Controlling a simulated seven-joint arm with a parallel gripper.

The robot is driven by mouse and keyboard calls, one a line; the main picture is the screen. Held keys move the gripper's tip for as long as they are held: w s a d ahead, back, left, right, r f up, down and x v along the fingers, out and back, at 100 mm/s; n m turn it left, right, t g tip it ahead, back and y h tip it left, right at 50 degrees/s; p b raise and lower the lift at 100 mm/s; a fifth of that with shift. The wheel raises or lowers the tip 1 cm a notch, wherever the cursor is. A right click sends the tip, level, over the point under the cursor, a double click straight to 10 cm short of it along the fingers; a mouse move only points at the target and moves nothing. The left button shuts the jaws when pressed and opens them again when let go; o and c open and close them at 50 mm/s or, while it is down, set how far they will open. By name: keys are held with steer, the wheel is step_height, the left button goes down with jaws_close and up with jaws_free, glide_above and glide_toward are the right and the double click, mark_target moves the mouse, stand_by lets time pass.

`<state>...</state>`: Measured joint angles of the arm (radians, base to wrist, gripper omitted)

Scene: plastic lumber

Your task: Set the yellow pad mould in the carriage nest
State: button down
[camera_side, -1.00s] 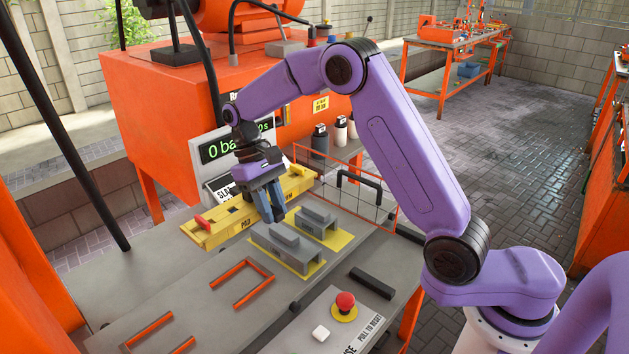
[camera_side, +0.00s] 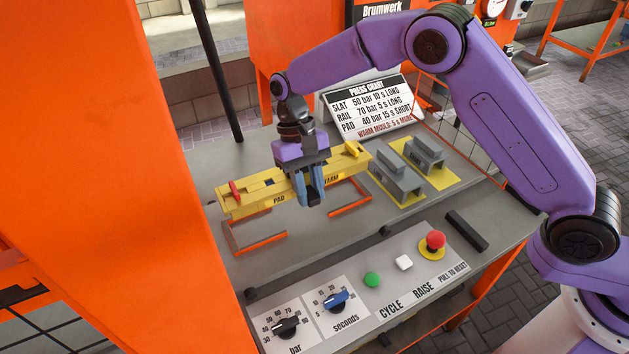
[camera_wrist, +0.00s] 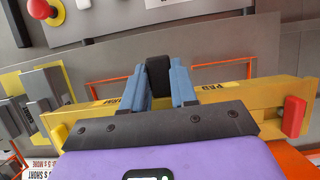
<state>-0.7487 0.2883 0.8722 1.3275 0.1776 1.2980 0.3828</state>
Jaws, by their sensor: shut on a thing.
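The yellow pad mould (camera_side: 258,196) is a long bar marked PAD and WARM, with a red knob at its left end in the side view. My gripper (camera_side: 311,196) is shut on it near its middle, blue fingers pointing down. The carriage nest shows as orange corner rails, one at the left (camera_side: 256,238) and one at the right (camera_side: 350,200). The mould is behind the rails' front edges and seems raised; its exact height is unclear. In the wrist view the mould (camera_wrist: 225,112) runs crosswise under my gripper (camera_wrist: 169,92), with orange rail parts beyond it.
Two grey blocks on yellow plates (camera_side: 398,184) stand right of the nest. A control panel with dials, buttons and a red stop button (camera_side: 436,240) lies in front. A dark bar (camera_side: 467,231) lies at right. The press chart sign (camera_side: 369,104) stands behind.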

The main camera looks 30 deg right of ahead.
steer(key=shift+r, duration=0.1)
glide_above(313, 233)
steer(key=w, duration=0.1)
steer(key=shift+w+f, duration=0.2)
steer(key=shift+f, duration=3.2)
steer(key=shift+f, duration=1.35)
steer(key=shift+c, duration=2.1)
jaws_free()
steer(key=shift+s+f, duration=0.1)
steer(key=shift+r, duration=3.6)
